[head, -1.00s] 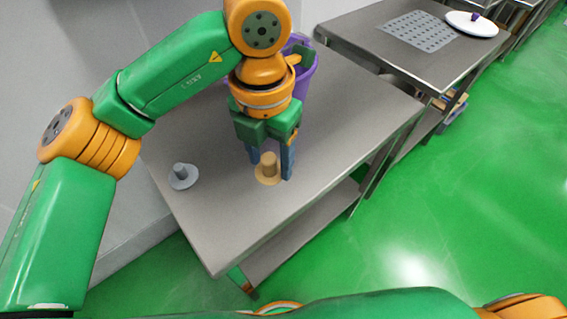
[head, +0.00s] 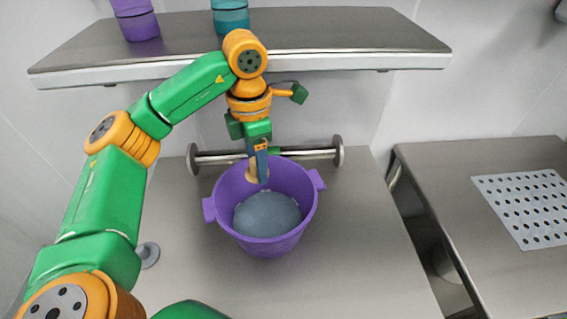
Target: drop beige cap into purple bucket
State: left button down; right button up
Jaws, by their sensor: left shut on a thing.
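The purple bucket (head: 267,245) stands upright on the steel table, with a grey-blue surface visible inside it. My left gripper (head: 260,178) points down over the bucket's far part and is shut on the beige cap (head: 251,172). The cap is tilted on edge and partly hidden by the fingers. It appears at about the bucket's rim height, apart from the grey-blue surface. My right gripper is not in view.
A grey cap (head: 149,254) lies on the table (head: 345,260) at left, partly behind my arm. A metal bar (head: 312,153) runs behind the bucket. A shelf (head: 330,38) above holds a purple container (head: 138,22) and a teal one (head: 230,18). A perforated plate (head: 524,208) lies at right.

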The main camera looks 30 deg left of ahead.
pick_arm(q)
jog(key=shift+w+a, duration=0.1)
jog(key=shift+f, duration=0.15)
notch_tip(320, 180, down, 6)
jog(key=b, duration=0.5)
jog(key=shift+a+r, duration=0.1)
jog(key=shift+r, duration=0.1)
jog(key=shift+c, duration=0.5)
grip_release()
